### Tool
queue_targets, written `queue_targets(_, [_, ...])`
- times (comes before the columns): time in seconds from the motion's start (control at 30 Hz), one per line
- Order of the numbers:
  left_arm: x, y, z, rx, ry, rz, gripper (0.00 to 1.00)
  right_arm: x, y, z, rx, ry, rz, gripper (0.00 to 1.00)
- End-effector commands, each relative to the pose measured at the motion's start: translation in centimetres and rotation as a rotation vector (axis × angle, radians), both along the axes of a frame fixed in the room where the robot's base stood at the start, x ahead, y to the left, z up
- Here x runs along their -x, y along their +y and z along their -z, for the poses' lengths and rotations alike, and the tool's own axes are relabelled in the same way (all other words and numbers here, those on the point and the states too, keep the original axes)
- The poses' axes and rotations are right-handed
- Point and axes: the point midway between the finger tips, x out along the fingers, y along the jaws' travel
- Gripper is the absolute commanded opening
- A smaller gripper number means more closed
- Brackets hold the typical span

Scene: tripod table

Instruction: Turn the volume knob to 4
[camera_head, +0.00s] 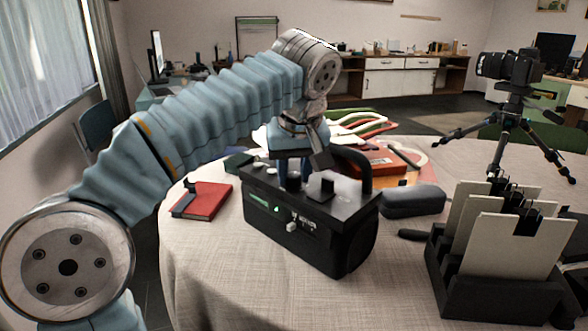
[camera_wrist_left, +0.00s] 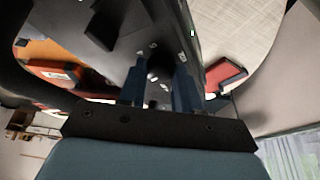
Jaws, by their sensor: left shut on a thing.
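The black radio-like box (camera_head: 308,228) stands upright on the round table, with a lit green display on its front and black knobs on its top. My left gripper (camera_head: 293,178) reaches down from above onto the top's left part and is shut on a small dark knob there. In the left wrist view, the two blue fingers of the gripper (camera_wrist_left: 158,92) stand on either side of the knob (camera_wrist_left: 152,73). A second black knob (camera_head: 327,187) stands to the right, clear of the fingers. The knob's scale is too small to read. My right gripper is not in view.
A red book (camera_head: 202,200) lies left of the box. A dark case (camera_head: 413,200) lies to its right. A file holder (camera_head: 500,297) with cards stands at front right, and a camera on a tripod (camera_head: 510,100) stands behind. The cloth in front of the box is clear.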

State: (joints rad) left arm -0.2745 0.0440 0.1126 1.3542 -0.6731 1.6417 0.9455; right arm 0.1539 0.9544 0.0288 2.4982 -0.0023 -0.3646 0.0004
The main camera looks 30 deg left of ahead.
Motion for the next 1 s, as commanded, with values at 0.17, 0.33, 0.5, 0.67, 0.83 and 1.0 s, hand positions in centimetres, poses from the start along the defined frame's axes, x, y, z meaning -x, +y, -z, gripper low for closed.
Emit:
queue_targets(0.17, [0.1, 0.1, -0.1, 0.0, 0.0, 0.064, 0.03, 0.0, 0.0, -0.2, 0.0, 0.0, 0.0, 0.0])
queue_targets(0.33, [0.1, 0.2, -0.1, 0.0, -0.002, 0.18, 0.03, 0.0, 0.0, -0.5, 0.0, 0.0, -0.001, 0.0])
queue_targets(0.5, [0.2, 0.3, -0.2, 0.0, -0.002, 0.334, 0.03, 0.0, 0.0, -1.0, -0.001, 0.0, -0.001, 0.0])
queue_targets(0.67, [0.2, 0.5, -0.2, 0.001, -0.002, 0.487, 0.03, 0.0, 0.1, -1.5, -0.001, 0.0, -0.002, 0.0])
queue_targets(0.83, [0.2, 0.6, -0.2, 0.001, -0.001, 0.647, 0.03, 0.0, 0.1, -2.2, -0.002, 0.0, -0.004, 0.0])
queue_targets(1.0, [0.2, 0.8, -0.3, 0.002, -0.002, 0.807, 0.03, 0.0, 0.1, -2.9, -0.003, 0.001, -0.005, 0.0])
